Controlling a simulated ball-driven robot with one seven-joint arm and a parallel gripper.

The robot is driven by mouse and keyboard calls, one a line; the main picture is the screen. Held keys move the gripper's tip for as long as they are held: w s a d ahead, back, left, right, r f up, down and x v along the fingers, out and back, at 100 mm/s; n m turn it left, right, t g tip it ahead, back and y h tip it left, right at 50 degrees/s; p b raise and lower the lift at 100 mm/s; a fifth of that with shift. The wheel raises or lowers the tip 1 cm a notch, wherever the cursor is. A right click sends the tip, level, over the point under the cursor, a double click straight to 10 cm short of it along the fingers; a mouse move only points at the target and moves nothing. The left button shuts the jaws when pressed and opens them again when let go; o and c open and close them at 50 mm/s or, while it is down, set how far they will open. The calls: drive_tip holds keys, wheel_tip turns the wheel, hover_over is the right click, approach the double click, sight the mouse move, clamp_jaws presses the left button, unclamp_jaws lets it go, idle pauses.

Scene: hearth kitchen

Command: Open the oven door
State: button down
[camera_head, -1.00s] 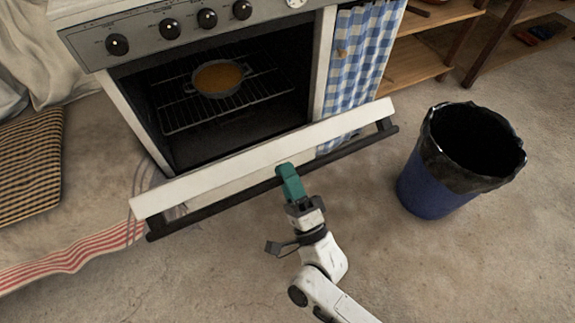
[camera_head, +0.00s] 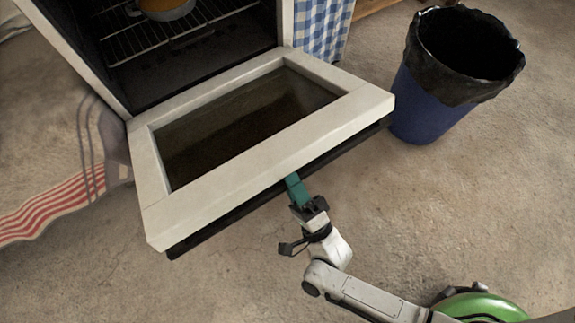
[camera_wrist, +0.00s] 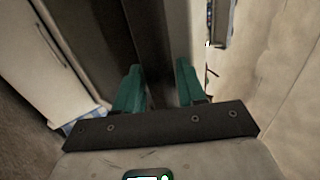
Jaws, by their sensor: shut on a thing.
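The oven door (camera_head: 270,157) is swung down and lies close to level in front of the oven, its inner glass (camera_head: 235,125) facing up. The dark handle bar (camera_head: 225,221) runs along its outer edge, partly hidden below the door's rim. My gripper (camera_head: 293,182), with green fingers, is shut on the handle near the middle of the bar. In the wrist view, the fingers (camera_wrist: 157,78) stand on either side of the dark handle (camera_wrist: 153,40). The oven cavity (camera_head: 190,40) is open to view.
A dish (camera_head: 168,10) with orange-brown food sits on the oven rack (camera_head: 125,42). A blue bin (camera_head: 425,105) with a black liner stands right of the door. A red-striped cloth (camera_head: 50,212) lies on the floor at left. The floor in front is clear.

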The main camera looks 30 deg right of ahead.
drive_tip(key=shift+w+d+f, duration=0.1)
drive_tip(key=shift+w+f, duration=0.1)
drive_tip(key=shift+f, duration=0.65)
drive_tip(key=c, duration=0.8)
unclamp_jaws()
drive_tip(key=shift+w, duration=0.1)
drive_tip(key=shift+o, duration=0.2)
